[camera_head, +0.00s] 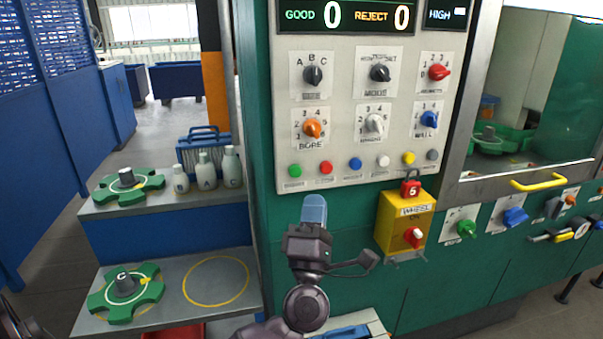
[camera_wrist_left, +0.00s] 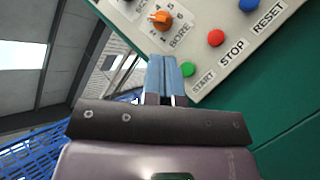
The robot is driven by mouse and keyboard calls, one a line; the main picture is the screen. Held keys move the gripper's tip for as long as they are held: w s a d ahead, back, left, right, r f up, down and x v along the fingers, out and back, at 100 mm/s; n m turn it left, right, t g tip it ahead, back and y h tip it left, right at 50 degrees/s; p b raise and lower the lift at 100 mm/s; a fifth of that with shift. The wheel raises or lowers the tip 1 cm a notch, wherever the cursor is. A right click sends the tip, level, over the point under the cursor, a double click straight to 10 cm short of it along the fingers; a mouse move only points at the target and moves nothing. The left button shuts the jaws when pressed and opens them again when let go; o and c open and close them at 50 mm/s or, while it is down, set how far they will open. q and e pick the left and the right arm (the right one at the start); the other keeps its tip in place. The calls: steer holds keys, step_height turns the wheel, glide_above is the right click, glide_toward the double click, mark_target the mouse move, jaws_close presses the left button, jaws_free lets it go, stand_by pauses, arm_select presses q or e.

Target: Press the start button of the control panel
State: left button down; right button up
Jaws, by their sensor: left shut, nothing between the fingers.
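The control panel (camera_head: 345,140) is a pale plate on a green cabinet, with knobs above a row of small coloured buttons. The green start button (camera_head: 295,170) is at the left end of that row. In the left wrist view the start button (camera_wrist_left: 187,69) shows just right of the fingertips, above its START label. My left gripper (camera_head: 314,208) is shut and empty, its blue fingers pointing up. In the head view its tips appear below the button row; contact with the button is not visible. In the left wrist view the fingers (camera_wrist_left: 164,75) lie together. My right gripper is not in view.
The red stop button (camera_head: 326,167) and blue reset button (camera_head: 355,163) sit right of the green one. A yellow wheel switch box (camera_head: 404,222) protrudes below the panel. Shelves at left hold green star wheels (camera_head: 128,186) and pale bottles (camera_head: 205,170).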

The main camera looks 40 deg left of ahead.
mark_target(295, 171)
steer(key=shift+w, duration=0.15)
arm_select(q)
steer(key=shift+w+a+b, duration=0.25)
steer(key=shift+w+a, duration=1.2)
steer(key=shift+a, duration=0.2)
steer(key=shift+w+a+b, duration=0.2)
steer(key=shift+w+a, duration=1.25)
steer(key=shift+a, duration=0.2)
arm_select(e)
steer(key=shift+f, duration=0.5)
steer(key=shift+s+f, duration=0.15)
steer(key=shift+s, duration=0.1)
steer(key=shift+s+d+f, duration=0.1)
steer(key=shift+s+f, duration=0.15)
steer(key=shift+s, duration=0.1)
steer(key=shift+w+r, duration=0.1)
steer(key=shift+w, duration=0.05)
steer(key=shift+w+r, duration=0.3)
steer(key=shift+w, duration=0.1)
